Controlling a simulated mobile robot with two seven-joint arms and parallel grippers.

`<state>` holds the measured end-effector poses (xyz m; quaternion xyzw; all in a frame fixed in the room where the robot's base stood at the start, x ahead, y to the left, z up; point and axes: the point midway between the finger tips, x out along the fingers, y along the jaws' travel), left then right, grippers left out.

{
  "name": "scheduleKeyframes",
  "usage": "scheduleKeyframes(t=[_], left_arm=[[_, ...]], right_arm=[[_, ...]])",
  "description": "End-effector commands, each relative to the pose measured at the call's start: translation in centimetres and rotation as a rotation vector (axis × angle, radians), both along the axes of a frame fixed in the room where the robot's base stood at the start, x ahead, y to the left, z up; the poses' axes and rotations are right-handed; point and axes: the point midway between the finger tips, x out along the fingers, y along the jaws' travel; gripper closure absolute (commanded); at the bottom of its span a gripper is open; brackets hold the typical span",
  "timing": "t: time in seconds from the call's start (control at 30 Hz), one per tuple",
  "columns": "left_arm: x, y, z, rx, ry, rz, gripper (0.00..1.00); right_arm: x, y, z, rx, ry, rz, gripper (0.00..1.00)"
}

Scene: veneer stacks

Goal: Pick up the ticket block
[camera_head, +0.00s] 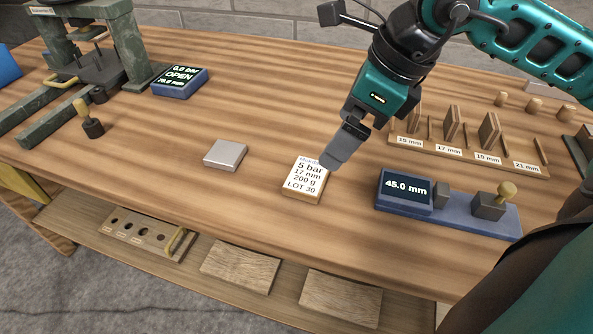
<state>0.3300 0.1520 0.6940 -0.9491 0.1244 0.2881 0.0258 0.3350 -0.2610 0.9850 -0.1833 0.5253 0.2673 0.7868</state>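The ticket block (303,183) is a small wooden block with a white printed top reading 5 bar, 17 mm, 200 g, LOT 30. It lies on the wooden bench near the front edge, at the middle of the head view. My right gripper (335,160) comes down from the upper right, with its fingertips at the block's upper right corner. It overlaps the end of the top text line. The fingers line up in this view, so their gap is hidden, and I cannot tell whether they touch the block. My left gripper is not in view.
A grey metal plate (225,155) lies left of the block. A blue gauge reading 45.0 mm (405,190) stands to the right. Behind it is a rack (460,158) with labelled slots. A press (90,60) and a blue display (180,82) stand at the left.

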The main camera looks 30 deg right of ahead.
Motion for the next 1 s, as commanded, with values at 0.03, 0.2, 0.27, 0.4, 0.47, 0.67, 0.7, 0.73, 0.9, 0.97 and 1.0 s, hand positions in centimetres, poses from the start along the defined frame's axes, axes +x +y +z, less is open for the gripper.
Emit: scheduleKeyframes(t=[0.03, 0.2, 0.27, 0.4, 0.47, 0.67, 0.7, 0.73, 0.9, 0.97, 1.0], left_arm=[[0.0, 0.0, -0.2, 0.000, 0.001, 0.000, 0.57], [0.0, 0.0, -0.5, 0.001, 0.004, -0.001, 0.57], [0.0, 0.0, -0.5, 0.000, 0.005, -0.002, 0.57], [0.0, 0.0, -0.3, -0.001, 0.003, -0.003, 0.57], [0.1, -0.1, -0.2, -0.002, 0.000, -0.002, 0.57], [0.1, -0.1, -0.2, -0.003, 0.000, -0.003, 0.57], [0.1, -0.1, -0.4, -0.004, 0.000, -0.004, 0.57], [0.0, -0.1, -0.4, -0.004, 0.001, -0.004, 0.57], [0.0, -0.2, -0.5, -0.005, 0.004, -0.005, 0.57], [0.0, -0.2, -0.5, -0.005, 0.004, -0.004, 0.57], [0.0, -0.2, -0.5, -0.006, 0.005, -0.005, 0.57]], right_arm=[[0.2, 0.4, -1.1, 0.007, 0.006, 0.004, 0.00], [1.2, 1.1, -4.0, 0.008, 0.006, 0.002, 0.00], [1.5, 1.3, -4.7, 0.008, 0.006, 0.003, 0.00], [1.8, 1.5, -5.6, 0.007, 0.005, 0.003, 0.00], [2.0, 1.6, -5.9, 0.007, 0.004, 0.002, 0.00], [3.4, 2.4, -8.5, 0.010, 0.005, 0.002, 0.00], [3.5, 2.5, -9.0, 0.011, 0.006, 0.003, 0.00], [3.6, 2.5, -9.4, 0.009, 0.005, 0.002, 0.00], [3.9, 2.7, -10.2, 0.007, 0.003, 0.003, 0.00], [4.0, 2.7, -10.2, 0.006, 0.002, 0.003, 0.00], [3.9, 2.7, -10.2, 0.006, 0.002, 0.003, 0.00]])
